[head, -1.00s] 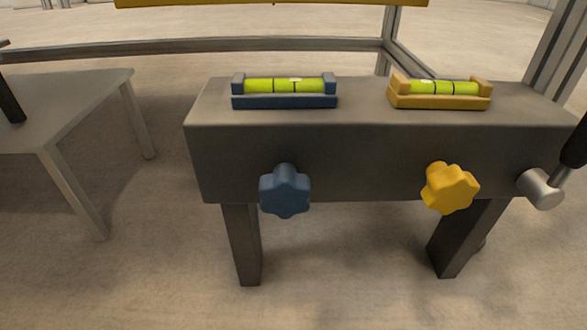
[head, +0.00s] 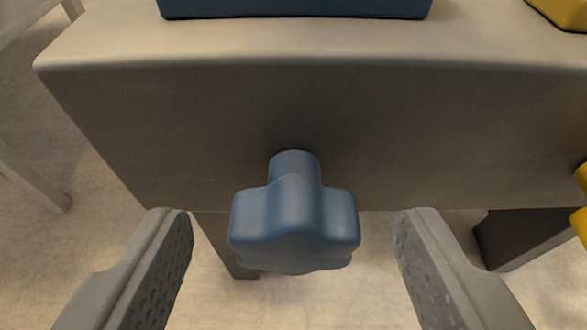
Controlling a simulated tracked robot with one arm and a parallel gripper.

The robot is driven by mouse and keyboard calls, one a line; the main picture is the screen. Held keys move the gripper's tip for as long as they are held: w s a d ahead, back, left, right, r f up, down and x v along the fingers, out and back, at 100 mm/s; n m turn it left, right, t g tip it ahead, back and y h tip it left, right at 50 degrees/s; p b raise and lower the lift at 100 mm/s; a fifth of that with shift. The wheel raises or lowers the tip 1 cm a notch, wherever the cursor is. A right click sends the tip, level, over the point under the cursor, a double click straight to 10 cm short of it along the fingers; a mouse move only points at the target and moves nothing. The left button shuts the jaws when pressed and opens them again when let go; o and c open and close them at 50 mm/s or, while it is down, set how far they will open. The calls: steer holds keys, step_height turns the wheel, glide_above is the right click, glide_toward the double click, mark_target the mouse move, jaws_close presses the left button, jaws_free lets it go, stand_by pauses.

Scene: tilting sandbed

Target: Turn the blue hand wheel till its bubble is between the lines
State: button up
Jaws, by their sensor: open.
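The blue hand wheel (head: 294,222) sticks out from the front face of a grey-brown box on a short shaft, in the middle of the head view. My gripper (head: 293,228) is open, one finger to the left of the wheel and one to the right. There is a clear gap on each side, and neither finger touches the wheel. Only the lower base of the blue level (head: 295,8) shows at the top edge. Its vial and bubble are out of view.
The box (head: 420,130) stands on dark legs (head: 525,236). Part of the yellow hand wheel (head: 580,222) shows at the right edge, beyond my right finger. A corner of the yellow level (head: 562,12) shows at top right. A table leg (head: 32,178) stands at far left.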

steer(key=shift+w+f, duration=0.25)
steer(key=shift+w, duration=0.3)
steer(key=c, duration=0.9)
steer(key=shift+a, duration=0.1)
steer(key=shift+c, duration=0.2)
